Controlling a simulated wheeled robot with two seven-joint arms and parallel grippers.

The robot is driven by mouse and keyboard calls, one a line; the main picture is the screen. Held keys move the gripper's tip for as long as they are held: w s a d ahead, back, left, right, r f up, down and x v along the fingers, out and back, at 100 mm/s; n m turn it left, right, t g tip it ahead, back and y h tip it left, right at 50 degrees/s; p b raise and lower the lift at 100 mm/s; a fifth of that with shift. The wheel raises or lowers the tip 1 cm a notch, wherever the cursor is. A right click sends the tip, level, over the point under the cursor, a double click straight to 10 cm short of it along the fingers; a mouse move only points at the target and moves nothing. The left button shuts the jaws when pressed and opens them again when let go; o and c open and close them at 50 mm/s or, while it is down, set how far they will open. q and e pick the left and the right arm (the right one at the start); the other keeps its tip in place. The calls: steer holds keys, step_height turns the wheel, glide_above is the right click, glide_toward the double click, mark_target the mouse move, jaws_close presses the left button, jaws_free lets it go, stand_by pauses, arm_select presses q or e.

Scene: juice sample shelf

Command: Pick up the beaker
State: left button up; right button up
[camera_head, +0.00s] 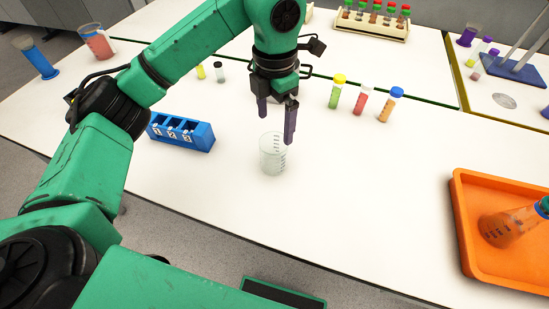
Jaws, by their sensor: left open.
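A clear glass beaker (271,158) with dark graduation marks stands upright on the white bench, near the middle of the head view. It looks empty or nearly so. My left gripper (277,124) is open with its two dark fingers pointing down, just above the beaker. The right fingertip overlaps the beaker's rim in the picture. I cannot tell whether it touches the rim or is in front of it. My right gripper is not in view.
A blue numbered rack (181,139) stands left of the beaker. An orange tray (466,232) holding a flask (508,226) is at right. The bench in front of the beaker is clear.

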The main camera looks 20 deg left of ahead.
mark_target(273, 156)
arm_select(q)
step_height(273, 156, down, 12)
steer(key=p, duration=0.5)
steer(key=shift+s+a+f, duration=0.15)
steer(key=shift+f, duration=0.25)
steer(key=c, duration=1.2)
steer(key=shift+r, duration=0.1)
